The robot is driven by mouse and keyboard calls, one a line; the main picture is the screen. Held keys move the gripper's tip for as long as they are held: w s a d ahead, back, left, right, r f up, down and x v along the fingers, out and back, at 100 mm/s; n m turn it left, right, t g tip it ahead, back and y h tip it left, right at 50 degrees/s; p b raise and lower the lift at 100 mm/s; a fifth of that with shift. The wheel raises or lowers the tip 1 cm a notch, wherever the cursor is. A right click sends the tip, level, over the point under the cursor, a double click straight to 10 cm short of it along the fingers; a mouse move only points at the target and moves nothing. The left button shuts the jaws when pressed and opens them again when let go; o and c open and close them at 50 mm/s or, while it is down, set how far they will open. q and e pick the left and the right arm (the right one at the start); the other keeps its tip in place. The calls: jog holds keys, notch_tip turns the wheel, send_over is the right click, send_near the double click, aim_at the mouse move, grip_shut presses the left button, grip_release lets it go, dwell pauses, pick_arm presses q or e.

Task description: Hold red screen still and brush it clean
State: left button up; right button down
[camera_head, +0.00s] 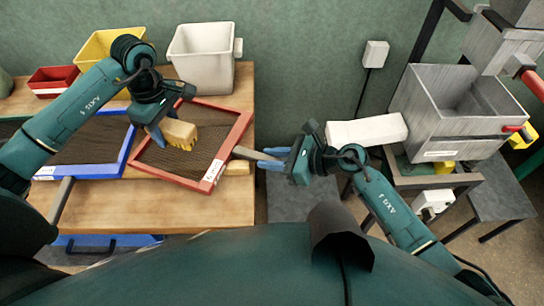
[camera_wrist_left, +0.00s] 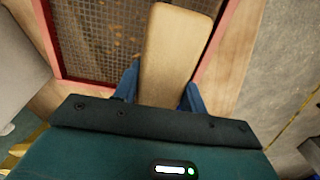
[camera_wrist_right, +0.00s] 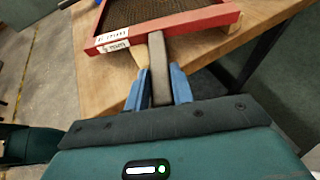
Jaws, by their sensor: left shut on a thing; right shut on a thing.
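The red-framed screen (camera_head: 219,165) lies on the wooden table near its right side, with dark mesh inside. My left gripper (camera_head: 160,133) is shut on the wooden brush (camera_head: 181,134), whose yellowish bristles face the mesh. In the left wrist view the brush's wooden back (camera_wrist_left: 172,50) sits between the blue fingers, over the mesh. My right gripper (camera_head: 268,158) is shut on the grey handle (camera_head: 246,153) at the right side of the red screen. The right wrist view shows the handle (camera_wrist_right: 160,70) between the fingers, meeting the red frame (camera_wrist_right: 170,24).
A blue-framed screen (camera_head: 126,149) lies left of the red one. A white bin (camera_head: 203,55), yellow bin (camera_head: 96,47) and small red bin (camera_head: 52,78) stand behind. A grey box-shaped machine (camera_head: 450,105) stands at right. The table's front is clear.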

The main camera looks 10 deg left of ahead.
pick_arm(q)
jog(key=shift+s+d+f, duration=0.35)
jog(key=shift+s+d, duration=0.15)
jog(key=shift+s, duration=0.2)
jog(key=shift+s+d+f, duration=0.3)
jog(key=shift+s+d, duration=0.15)
jog(key=shift+s, duration=0.3)
jog(key=shift+s+d+f, duration=0.35)
jog(key=shift+s+d, duration=0.15)
jog(key=shift+s, duration=0.2)
jog(key=shift+f, duration=0.15)
jog(key=shift+f, duration=0.55)
jog(key=shift+f, duration=0.4)
